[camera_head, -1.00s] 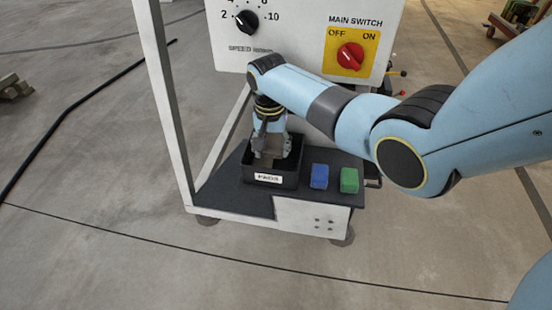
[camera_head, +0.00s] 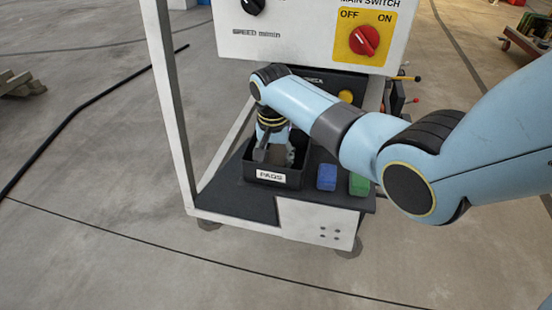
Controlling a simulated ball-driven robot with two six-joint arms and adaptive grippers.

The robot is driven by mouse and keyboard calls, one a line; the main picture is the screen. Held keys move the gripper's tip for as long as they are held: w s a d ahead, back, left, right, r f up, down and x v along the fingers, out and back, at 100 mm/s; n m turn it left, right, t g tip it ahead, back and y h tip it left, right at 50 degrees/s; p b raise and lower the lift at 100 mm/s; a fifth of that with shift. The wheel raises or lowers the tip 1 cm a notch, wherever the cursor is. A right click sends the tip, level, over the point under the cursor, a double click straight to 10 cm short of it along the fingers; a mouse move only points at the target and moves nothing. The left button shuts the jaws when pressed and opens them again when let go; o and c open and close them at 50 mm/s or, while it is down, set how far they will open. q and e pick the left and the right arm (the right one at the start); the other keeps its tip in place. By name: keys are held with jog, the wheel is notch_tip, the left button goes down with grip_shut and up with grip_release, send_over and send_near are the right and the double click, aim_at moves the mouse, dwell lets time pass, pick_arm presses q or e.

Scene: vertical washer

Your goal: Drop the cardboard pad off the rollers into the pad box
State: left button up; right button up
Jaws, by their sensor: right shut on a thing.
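The black pad box (camera_head: 291,180), with a white label on its front, stands on the dark lower shelf of the washer cart. My right gripper (camera_head: 274,156) reaches down from above into the mouth of the box. It is shut on the cardboard pad (camera_head: 278,154), a small grey-brown piece between the fingers. The pad is largely hidden by the fingers and the box wall, so I cannot tell whether it touches the box floor. The rollers cannot be made out. My left gripper is not in view.
A blue block (camera_head: 327,177) and a green block (camera_head: 359,185) sit on the shelf right of the box. The control panel with the red main switch (camera_head: 364,40) rises behind my right arm. A white post (camera_head: 170,100) stands left of the box.

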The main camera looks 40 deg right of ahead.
jog(key=shift+f, duration=0.25)
jog(key=o, duration=0.8)
jog(key=shift+d, duration=0.1)
jog(key=shift+r, duration=0.35)
jog(key=r, duration=0.4)
jog(key=r+p, duration=0.1)
jog(key=r, duration=0.3)
jog(key=a+r+p, duration=0.1)
jog(key=r, duration=0.2)
jog(key=shift+s+r, duration=0.4)
